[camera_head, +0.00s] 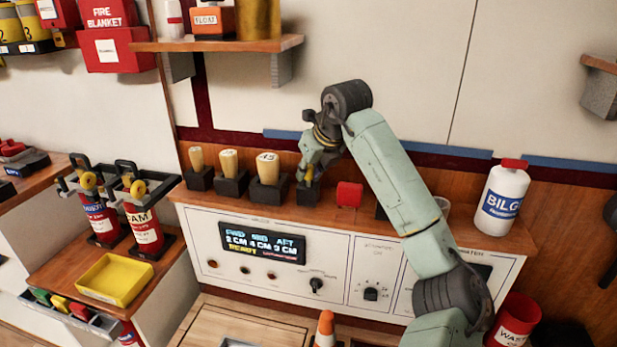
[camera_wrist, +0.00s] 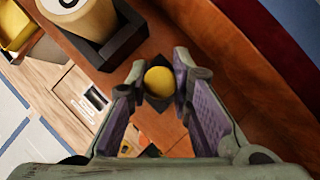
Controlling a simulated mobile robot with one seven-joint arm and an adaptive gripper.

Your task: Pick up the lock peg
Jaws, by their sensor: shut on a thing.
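The lock peg shows in the wrist view as a small yellow round top (camera_wrist: 158,81) between the two fingertips. It stands over a small dark block (camera_wrist: 160,101). My gripper (camera_wrist: 158,88) points down along the peg, with a finger on each side of it, shut on it. In the head view my gripper (camera_head: 308,178) is above a small dark block (camera_head: 307,195) on the wooden shelf, and a bit of yellow (camera_head: 309,174) shows between the fingers. The peg's lower part is hidden, so I cannot tell whether it is still in the block.
Several tan plugs in dark blocks stand left of my gripper, the nearest (camera_head: 268,167) close by. A red block (camera_head: 349,195) is just to the right. A white bottle (camera_head: 502,195) stands farther right. A bracketed shelf (camera_head: 217,45) hangs above left.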

